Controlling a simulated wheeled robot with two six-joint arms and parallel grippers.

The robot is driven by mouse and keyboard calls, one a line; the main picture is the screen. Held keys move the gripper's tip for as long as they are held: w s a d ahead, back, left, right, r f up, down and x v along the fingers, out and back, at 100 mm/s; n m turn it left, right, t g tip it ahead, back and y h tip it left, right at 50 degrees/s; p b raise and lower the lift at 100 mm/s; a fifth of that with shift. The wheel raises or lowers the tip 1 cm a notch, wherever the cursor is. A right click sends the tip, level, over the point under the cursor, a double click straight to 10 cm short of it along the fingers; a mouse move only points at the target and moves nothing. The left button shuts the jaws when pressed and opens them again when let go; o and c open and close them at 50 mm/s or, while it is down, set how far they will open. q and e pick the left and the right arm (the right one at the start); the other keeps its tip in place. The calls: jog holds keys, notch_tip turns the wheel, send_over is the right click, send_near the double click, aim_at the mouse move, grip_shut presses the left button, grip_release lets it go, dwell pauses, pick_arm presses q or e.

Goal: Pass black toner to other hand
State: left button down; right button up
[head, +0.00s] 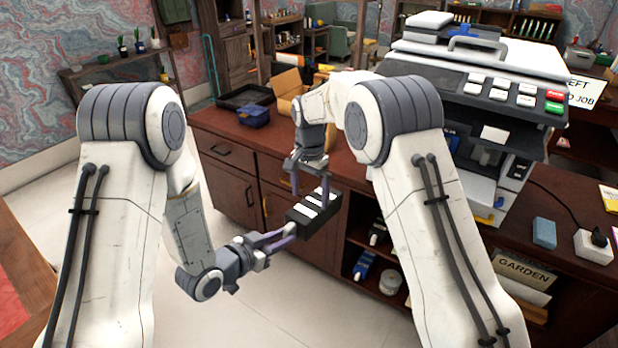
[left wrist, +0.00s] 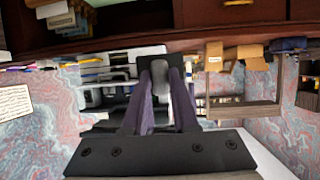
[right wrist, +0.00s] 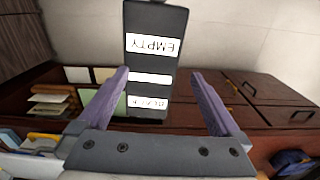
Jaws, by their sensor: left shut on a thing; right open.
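The black toner (head: 314,212) is a dark block with white labels, held in the air in front of the cabinet. My left gripper (head: 287,235) is shut on its near end. In the left wrist view the purple fingers (left wrist: 163,85) close on the dark toner (left wrist: 122,68). My right gripper (head: 310,185) is open just above the toner's far end. In the right wrist view the toner (right wrist: 155,60) shows labels reading "EMPTY" and a partly hidden word. It lies between the lines of the open fingers (right wrist: 160,85); whether they touch it I cannot tell.
A large printer (head: 490,80) stands on the wooden cabinet top at the right. A cardboard box (head: 288,90), a black tray (head: 243,97) and a small blue box (head: 254,116) are at the back. Open shelves (head: 375,262) below hold several items. The floor under the toner is clear.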

aim_at(310, 201)
jog(key=shift+f, duration=2.2)
jog(key=shift+c, duration=0.3)
grip_shut()
jog(key=shift+r, duration=0.1)
jog(key=shift+o, duration=0.3)
grip_release()
jog(key=shift+r, duration=0.15)
